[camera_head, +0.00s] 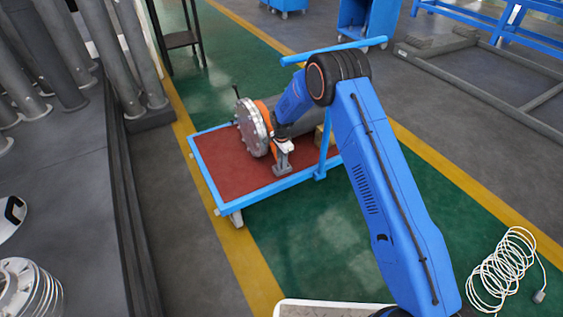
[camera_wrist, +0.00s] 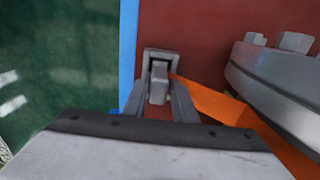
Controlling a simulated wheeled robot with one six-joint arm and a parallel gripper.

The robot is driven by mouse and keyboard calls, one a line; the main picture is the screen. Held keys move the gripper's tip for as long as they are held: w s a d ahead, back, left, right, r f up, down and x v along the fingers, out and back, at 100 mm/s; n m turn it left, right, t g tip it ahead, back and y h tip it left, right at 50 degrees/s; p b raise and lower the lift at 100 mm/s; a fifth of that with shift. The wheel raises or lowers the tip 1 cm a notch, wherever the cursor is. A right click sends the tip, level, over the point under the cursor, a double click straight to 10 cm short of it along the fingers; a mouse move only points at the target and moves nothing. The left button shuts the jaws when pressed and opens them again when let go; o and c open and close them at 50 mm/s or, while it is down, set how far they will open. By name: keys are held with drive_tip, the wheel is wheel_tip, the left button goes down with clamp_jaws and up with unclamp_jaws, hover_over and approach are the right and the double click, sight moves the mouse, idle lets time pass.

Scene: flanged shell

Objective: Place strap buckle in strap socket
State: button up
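The strap socket (camera_wrist: 148,56) is a grey bracket with a dark opening on the red cart bed, near its blue edge. In the head view it is a small grey stand (camera_head: 282,169) beside the flanged shell. My gripper (camera_wrist: 158,97) has its fingers closed on a small grey block, the strap buckle (camera_wrist: 158,87). The buckle overlaps the near part of the socket opening; I cannot tell whether it is inside. The orange strap (camera_wrist: 212,101) runs from behind the right finger toward the shell. In the head view my gripper (camera_head: 284,147) is just above the socket.
The flanged shell (camera_head: 252,128) lies on the blue cart with its red bed (camera_head: 218,161); its bolted flange (camera_wrist: 275,85) is close on the right in the wrist view. A coiled white cable (camera_head: 507,267) lies on the floor at right. Grey cylinders (camera_head: 75,75) stand at left.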

drive_tip(key=shift+s+d+r, duration=0.1)
drive_tip(key=shift+s+r, duration=0.05)
drive_tip(key=shift+r, duration=3.85)
